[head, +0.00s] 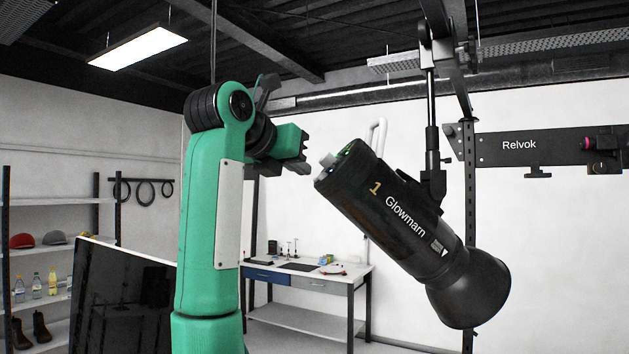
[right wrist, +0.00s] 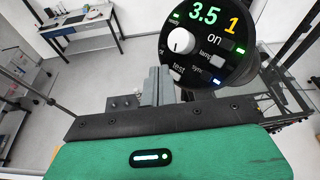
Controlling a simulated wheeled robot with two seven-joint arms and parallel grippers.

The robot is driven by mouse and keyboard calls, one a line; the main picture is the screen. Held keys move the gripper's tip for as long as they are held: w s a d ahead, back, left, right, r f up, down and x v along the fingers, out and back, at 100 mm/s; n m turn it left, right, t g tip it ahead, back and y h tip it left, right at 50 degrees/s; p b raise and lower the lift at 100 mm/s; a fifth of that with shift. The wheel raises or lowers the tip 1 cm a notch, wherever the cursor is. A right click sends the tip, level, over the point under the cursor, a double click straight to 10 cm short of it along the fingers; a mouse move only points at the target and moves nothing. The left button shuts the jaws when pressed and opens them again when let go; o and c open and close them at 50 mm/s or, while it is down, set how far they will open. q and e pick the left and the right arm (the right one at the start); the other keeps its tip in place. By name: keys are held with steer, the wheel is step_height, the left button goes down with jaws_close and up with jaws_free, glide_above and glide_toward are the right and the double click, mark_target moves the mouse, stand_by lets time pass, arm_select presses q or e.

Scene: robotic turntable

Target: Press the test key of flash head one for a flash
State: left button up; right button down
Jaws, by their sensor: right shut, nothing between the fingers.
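Flash head one (head: 400,205) is a black cylinder marked "1 Glowmarn", hung tilted with its back end up and to the left. In the right wrist view its round control panel (right wrist: 205,45) shows a lit green 3.5, a yellow 1, a white knob (right wrist: 181,42) and several small keys. The pale test key (right wrist: 177,75) sits at the panel's lower left, by the "test" label. My right gripper (head: 304,158) is shut and empty, a short gap left of the back end. Its grey fingers (right wrist: 159,72) appear just left of the test key. My left gripper is out of view.
A black stand and bracket (head: 432,150) hold the flash head. A white handle (head: 376,135) rises behind its back end. A workbench (head: 310,275) stands behind, shelves (head: 60,200) at left, and a dark panel (head: 120,300) at lower left.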

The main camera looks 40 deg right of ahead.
steer(key=shift+s+d+f, duration=0.1)
steer(key=shift+d+f, duration=0.05)
steer(key=shift+f, duration=0.05)
steer(key=shift+s+d+f+b, duration=0.15)
steer(key=shift+d+f+b, duration=0.1)
steer(key=shift+b, duration=0.1)
stand_by(0.6)
steer(key=shift+r, duration=0.1)
steer(key=shift+w+a+r+p, duration=0.3)
steer(key=shift+a+r+p, duration=0.2)
steer(key=shift+p, duration=0.15)
steer(key=a+r, duration=0.1)
steer(key=w+a+r+p, duration=0.1)
steer(key=a+r, duration=0.1)
steer(key=shift+w+a+r+p, duration=0.1)
steer(key=shift+w+a+p, duration=0.05)
steer(key=shift+w+p, duration=0.25)
stand_by(0.3)
stand_by(0.8)
